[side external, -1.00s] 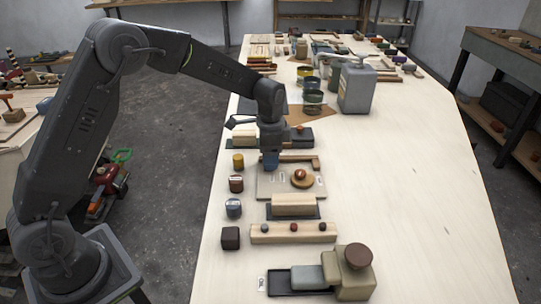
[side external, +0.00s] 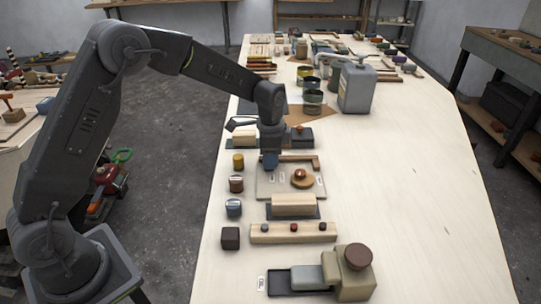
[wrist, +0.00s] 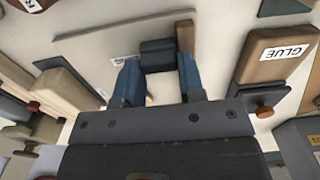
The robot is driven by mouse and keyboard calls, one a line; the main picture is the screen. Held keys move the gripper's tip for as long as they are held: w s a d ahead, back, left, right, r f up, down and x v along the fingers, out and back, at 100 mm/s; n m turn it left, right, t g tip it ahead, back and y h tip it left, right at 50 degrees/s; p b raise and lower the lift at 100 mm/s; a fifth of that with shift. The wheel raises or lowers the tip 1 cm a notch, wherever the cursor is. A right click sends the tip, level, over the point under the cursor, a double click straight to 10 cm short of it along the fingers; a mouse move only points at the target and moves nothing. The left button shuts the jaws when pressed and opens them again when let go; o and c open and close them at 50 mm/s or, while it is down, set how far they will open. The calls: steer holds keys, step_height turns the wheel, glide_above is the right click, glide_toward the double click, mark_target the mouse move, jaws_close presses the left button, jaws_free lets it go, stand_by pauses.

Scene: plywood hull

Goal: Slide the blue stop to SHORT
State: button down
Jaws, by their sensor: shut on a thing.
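The blue stop (wrist: 157,55) is a dark blue block between my gripper's two blue fingers in the wrist view. My gripper (wrist: 160,78) is shut on it. In the side view my gripper (side external: 270,163) is low over the left back part of a flat grey-beige board (side external: 265,190). There the fingers largely hide the stop. A wooden rail (side external: 301,160) runs along the board's back edge; its end shows beside the stop in the wrist view (wrist: 185,36). Small white labels lie on the board, too small to read.
A round wooden piece with a red knob (side external: 302,179) sits on the board's right. A wooden block on a dark tray (side external: 294,205) stands in front. Several small jars and blocks line the left, including a yellow one (side external: 238,162). The table's right side is clear.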

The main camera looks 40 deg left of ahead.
mark_target(283, 167)
steer(key=shift+w+d, duration=1.25)
steer(key=c, duration=1.1)
jaws_free()
steer(key=shift+w+d, duration=0.1)
steer(key=o, duration=0.4)
steer(key=shift+r, duration=0.15)
step_height(283, 167, up, 14)
steer(key=shift+f, duration=0.2)
